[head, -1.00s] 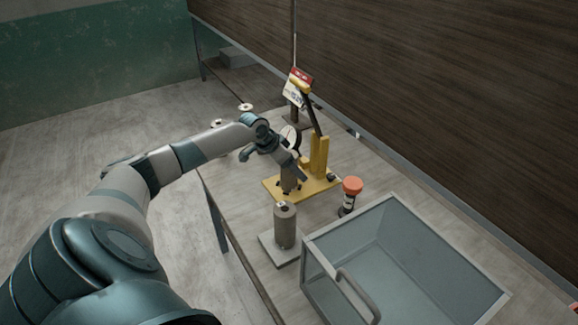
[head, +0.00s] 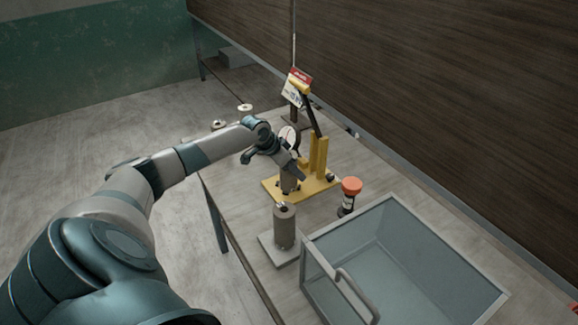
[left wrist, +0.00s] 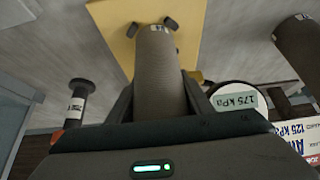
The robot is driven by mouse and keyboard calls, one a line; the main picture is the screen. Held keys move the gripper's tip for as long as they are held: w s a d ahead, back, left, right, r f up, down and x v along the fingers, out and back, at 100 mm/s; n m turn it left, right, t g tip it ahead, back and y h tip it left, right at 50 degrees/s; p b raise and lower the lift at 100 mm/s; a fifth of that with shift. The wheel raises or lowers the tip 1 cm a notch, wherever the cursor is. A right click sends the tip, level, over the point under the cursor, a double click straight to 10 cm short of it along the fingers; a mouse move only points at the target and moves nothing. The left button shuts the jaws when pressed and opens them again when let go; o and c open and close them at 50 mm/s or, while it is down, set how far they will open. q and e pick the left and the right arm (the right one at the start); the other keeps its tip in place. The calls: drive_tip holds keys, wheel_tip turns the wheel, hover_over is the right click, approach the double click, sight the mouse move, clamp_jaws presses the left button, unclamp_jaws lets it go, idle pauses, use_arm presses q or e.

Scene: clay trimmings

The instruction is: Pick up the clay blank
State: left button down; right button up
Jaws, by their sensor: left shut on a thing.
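The clay blank (head: 289,184) is a grey-brown cylinder standing upright on the yellow plate of a test stand (head: 318,160). My left gripper (head: 290,172) reaches down over it and is shut on it. In the left wrist view the blank (left wrist: 157,65) lies between the two fingers (left wrist: 158,95), with a small pale label at its far end, close to the yellow plate (left wrist: 112,35). I cannot tell whether its end touches the plate. My right gripper is not in view.
A similar cylinder (head: 284,228) stands on a grey base plate (head: 270,252) in front. A red-orange-capped dark bottle (head: 349,197) stands to the right, near an open clear-walled bin (head: 390,255). A gauge (left wrist: 236,100) reading 175 kPa and a sign (head: 295,92) are behind.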

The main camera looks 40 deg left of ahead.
use_arm(q)
drive_tip(key=shift+r, duration=0.2)
drive_tip(key=shift+w+r+b, duration=0.1)
drive_tip(key=shift+r+b, duration=0.35)
drive_tip(key=shift+r, duration=0.1)
drive_tip(key=s+d+r+b, duration=0.4)
drive_tip(key=s+d+r, duration=0.1)
drive_tip(key=d+r, duration=0.4)
drive_tip(key=shift+s+d+r, duration=0.35)
drive_tip(key=shift+s+d, duration=0.05)
drive_tip(key=shift+d, duration=0.2)
